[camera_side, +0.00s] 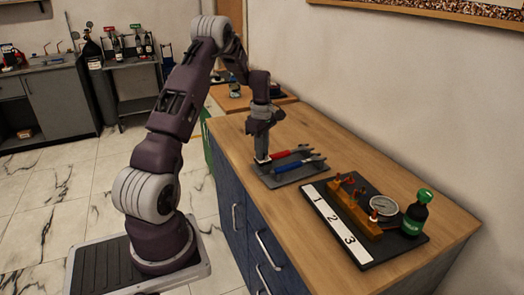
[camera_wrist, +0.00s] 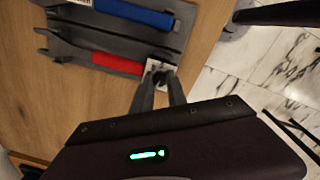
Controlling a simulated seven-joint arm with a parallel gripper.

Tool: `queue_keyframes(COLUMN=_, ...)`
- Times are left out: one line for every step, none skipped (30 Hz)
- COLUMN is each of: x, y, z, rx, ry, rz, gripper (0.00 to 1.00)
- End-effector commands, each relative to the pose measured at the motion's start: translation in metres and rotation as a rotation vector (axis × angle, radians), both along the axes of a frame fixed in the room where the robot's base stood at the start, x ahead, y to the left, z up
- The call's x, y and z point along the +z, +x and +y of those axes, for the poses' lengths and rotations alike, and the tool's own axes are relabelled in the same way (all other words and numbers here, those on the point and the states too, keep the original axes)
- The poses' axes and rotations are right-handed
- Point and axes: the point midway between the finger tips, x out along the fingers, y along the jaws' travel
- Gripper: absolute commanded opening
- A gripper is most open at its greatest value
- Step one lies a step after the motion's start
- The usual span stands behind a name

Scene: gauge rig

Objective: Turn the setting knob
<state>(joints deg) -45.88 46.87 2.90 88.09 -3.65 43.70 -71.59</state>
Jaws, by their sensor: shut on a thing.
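My gripper (camera_side: 262,154) points down at the left end of the grey tool tray (camera_side: 297,178). In the wrist view its fingertips (camera_wrist: 160,82) are closed on a small dark piece (camera_wrist: 159,75) beside a white tag (camera_wrist: 154,65). I cannot tell for sure whether this piece is the setting knob. The red-handled tool (camera_side: 284,154) lies in the tray with its handle end next to the fingers; it also shows in the wrist view (camera_wrist: 118,63). The blue-handled tool (camera_side: 293,166) lies parallel to it, apart from my fingers.
A dark board (camera_side: 380,253) numbered 1, 2, 3 stands nearer the camera. It carries a wooden block (camera_side: 352,213) with red-topped fittings, a round gauge (camera_side: 383,206) and a green-capped bottle (camera_side: 415,215). The wall runs along the right; bare wooden counter (camera_side: 335,150) lies behind the tray.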

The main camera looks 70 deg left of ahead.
Motion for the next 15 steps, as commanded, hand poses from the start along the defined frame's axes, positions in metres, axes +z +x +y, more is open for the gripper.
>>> queue_keyframes(x=0.0004, y=0.0002, z=0.0002, rx=-0.031, ry=0.000, rz=-0.001, gripper=0.00)
queue_keyframes(x=0.0004, y=0.0002, z=0.0002, rx=-0.054, ry=0.001, rz=-0.001, gripper=0.00)
queue_keyframes(x=0.0004, y=0.0002, z=0.0002, rx=-0.087, ry=0.001, rz=-0.001, gripper=0.00)
queue_keyframes(x=0.0004, y=0.0001, z=0.0003, rx=-0.113, ry=0.001, rz=0.000, gripper=0.00)
queue_keyframes(x=0.0004, y=0.0001, z=0.0003, rx=-0.141, ry=0.001, rz=0.000, gripper=0.00)
queue_keyframes(x=0.0004, y=0.0001, z=0.0003, rx=-0.178, ry=0.001, rz=-0.001, gripper=0.00)
queue_keyframes(x=0.0004, y=0.0000, z=0.0004, rx=-0.207, ry=0.001, rz=-0.001, gripper=0.00)
queue_keyframes(x=0.0004, y=0.0000, z=0.0004, rx=-0.235, ry=0.001, rz=0.000, gripper=0.00)
queue_keyframes(x=0.0004, y=0.0000, z=0.0004, rx=-0.274, ry=0.001, rz=0.000, gripper=0.00)
queue_keyframes(x=0.0004, y=0.0000, z=0.0004, rx=-0.303, ry=0.001, rz=0.000, gripper=0.00)
queue_keyframes(x=0.0004, y=0.0000, z=0.0004, rx=-0.331, ry=0.001, rz=-0.001, gripper=0.00)
queue_keyframes(x=0.0004, y=0.0000, z=0.0004, rx=-0.370, ry=0.001, rz=-0.001, gripper=0.00)
queue_keyframes(x=0.0004, y=0.0001, z=0.0004, rx=-0.398, ry=0.001, rz=-0.001, gripper=0.00)
queue_keyframes(x=0.0004, y=0.0000, z=0.0004, rx=-0.427, ry=0.001, rz=-0.001, gripper=0.00)
queue_keyframes(x=0.0004, y=0.0001, z=0.0004, rx=-0.465, ry=0.001, rz=-0.001, gripper=0.00)
